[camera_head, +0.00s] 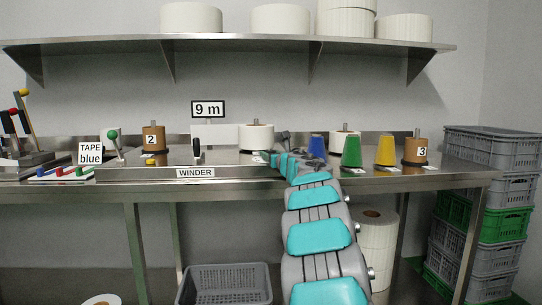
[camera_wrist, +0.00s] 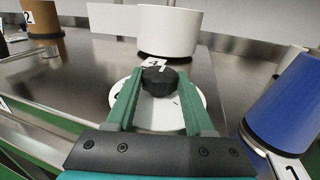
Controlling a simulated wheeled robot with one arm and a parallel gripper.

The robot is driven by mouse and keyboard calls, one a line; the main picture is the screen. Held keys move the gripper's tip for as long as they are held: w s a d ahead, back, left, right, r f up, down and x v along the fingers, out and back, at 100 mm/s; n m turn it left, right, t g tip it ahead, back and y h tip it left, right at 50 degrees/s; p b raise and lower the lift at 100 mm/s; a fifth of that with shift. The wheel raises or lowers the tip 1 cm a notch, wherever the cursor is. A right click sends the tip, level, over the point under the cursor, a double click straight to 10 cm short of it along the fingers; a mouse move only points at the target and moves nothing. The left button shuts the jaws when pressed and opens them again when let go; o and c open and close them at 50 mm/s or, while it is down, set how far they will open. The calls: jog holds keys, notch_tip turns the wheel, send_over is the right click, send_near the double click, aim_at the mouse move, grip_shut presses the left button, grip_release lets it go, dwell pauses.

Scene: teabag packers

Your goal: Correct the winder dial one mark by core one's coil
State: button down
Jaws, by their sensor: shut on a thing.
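The winder dial is a black ribbed knob (camera_wrist: 160,83) with a white pointer line, on a white round plate (camera_wrist: 146,115) in the wrist view. My gripper (camera_wrist: 161,76) is shut on the knob, one green finger on each side. The fingers cover parts of the plate, and its marks are mostly hidden. A white coil (camera_wrist: 169,32) stands upright just behind the dial; it also shows in the head view (camera_head: 257,138). A small tag in front of it is partly hidden by the knob. A sign (camera_head: 208,109) above the bench reads 9 m.
A blue cup (camera_wrist: 289,103) stands close on the right of my gripper. Brown core 2 (camera_head: 153,139) and a black-handled lever (camera_head: 196,148) are left.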

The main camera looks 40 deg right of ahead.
jog(key=shift+r, duration=0.15)
jog(key=shift+c, duration=1.4)
grip_release()
jog(key=b+v, duration=0.2)
jog(key=v, duration=0.4)
jog(key=shift+b, duration=0.4)
jog(key=shift+v, duration=0.85)
